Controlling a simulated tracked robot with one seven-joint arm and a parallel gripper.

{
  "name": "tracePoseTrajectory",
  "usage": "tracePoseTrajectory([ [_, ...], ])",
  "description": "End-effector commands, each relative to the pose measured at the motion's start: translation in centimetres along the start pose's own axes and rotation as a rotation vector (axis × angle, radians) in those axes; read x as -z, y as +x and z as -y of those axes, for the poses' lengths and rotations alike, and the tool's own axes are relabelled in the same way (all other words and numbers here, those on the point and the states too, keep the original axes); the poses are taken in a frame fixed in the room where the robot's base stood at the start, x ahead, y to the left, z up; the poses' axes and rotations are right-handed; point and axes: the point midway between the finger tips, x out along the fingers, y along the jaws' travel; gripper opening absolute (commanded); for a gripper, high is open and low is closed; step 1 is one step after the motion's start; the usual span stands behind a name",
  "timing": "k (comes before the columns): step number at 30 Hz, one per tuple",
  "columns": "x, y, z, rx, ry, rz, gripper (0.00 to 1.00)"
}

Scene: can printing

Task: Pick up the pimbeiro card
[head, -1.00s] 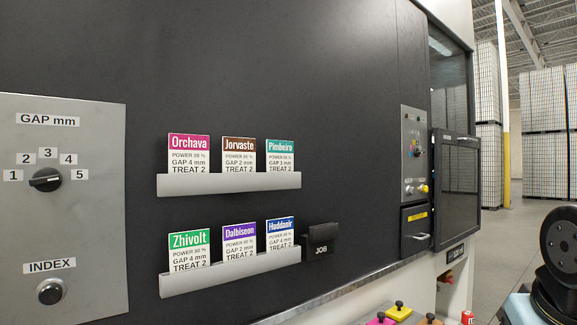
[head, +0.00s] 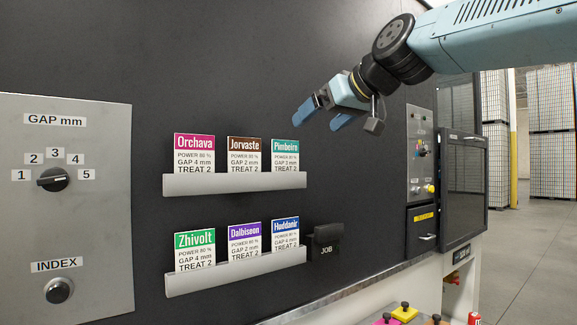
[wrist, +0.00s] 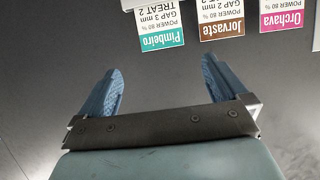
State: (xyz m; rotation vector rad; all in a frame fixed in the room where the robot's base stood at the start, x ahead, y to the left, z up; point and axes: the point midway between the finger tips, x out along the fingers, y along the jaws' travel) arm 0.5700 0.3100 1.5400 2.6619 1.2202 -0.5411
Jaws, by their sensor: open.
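The Pimbeiro card (head: 285,154) has a teal header and stands at the right end of the upper grey rack (head: 235,186). In the wrist view the Pimbeiro card (wrist: 161,28) appears upside down at the top, ahead of the fingers. My gripper (head: 318,118) is open and empty, above and slightly right of the card, apart from it. In the wrist view my gripper (wrist: 158,85) shows two blue fingers spread wide with nothing between them.
The Jorvaste card (head: 244,154) and Orchava card (head: 194,154) stand left of it. A lower rack (head: 235,273) holds the Zhivolt, Dalbiseon and Huddanir cards. A black JOB holder (head: 326,242) is at lower right. A knob panel (head: 65,220) is at left.

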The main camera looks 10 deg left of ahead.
Motion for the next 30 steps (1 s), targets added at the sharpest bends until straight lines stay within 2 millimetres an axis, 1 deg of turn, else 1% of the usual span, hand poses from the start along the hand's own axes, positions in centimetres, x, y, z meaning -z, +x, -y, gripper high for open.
tracePoseTrajectory([
  [2, 0.5, 0.6, 0.2, 0.006, -0.005, -0.007, 1.0],
  [5, 0.5, 1.9, 0.3, 0.008, -0.005, -0.006, 1.0],
  [12, 0.4, 6.1, 0.3, 0.007, -0.005, -0.006, 1.0],
  [15, 0.5, 7.4, 0.3, 0.006, -0.005, -0.006, 1.0],
  [18, 0.5, 8.2, 0.3, 0.006, -0.005, -0.007, 1.0],
  [25, 0.4, 9.2, 0.3, 0.006, -0.005, -0.006, 1.0],
  [30, 0.4, 11.1, 0.3, 0.007, -0.005, -0.005, 1.0],
])
